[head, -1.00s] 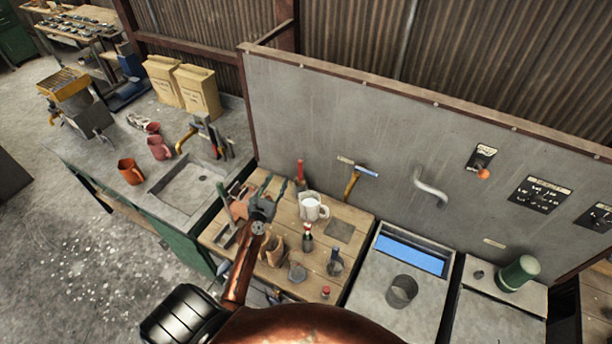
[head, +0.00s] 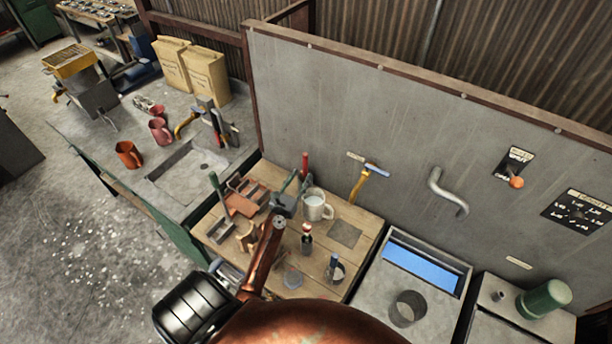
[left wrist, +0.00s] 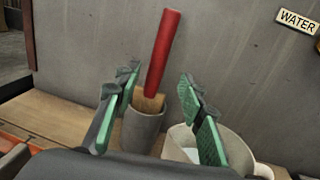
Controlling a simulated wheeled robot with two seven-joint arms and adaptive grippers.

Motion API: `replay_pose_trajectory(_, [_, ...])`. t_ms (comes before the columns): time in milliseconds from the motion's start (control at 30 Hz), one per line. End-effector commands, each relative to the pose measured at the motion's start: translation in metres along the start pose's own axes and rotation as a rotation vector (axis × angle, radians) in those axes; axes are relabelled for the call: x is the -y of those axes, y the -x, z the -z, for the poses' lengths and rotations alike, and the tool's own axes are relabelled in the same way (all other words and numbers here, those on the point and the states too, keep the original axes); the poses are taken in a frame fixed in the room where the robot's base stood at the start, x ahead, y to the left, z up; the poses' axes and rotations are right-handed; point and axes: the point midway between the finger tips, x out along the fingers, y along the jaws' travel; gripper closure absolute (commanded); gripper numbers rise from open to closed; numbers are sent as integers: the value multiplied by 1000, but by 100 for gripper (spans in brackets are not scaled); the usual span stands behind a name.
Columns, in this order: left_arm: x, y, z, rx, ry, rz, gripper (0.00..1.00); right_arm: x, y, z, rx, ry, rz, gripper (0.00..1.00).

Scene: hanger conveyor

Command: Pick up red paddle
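The red paddle (left wrist: 163,50) stands in a grey cup (left wrist: 143,128) in the left wrist view, red handle up and leaning slightly right, with a tan wooden part at the cup's mouth. In the head view, the red paddle (head: 305,163) shows as a small red upright at the back of the wooden bench, near the grey wall panel. My left gripper (head: 296,184) is just in front of it. In the left wrist view my left gripper (left wrist: 158,95) is open, its green-padded fingers on either side of the paddle's line and nothing held. My right gripper is not in view.
A white mug (head: 317,206) stands close to the right of my left gripper. A hammer (head: 368,182) is by the panel. Bottles (head: 306,240) and a red tool rack (head: 243,197) share the bench. A sink basin (head: 186,173) lies left.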

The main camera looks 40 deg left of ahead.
Motion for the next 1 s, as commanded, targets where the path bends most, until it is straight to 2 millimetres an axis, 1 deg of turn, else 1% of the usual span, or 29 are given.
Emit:
replay_pose_trajectory(33, [0,-7,-1,2,0,0,63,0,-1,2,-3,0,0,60])
replay_pose_trajectory(167, [-1,-20,-1,2,-1,0,63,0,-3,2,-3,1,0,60])
replay_pose_trajectory(400, [-5,-54,2,0,-2,-1,63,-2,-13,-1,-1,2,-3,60])
replay_pose_trajectory(500, [-5,-62,2,0,0,-2,63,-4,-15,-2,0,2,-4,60])
replay_pose_trajectory(767, [-6,-64,1,-1,0,-4,63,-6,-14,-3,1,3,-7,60])
replay_pose_trajectory(1000, [-6,-64,1,-1,0,-3,79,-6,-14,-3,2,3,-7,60])
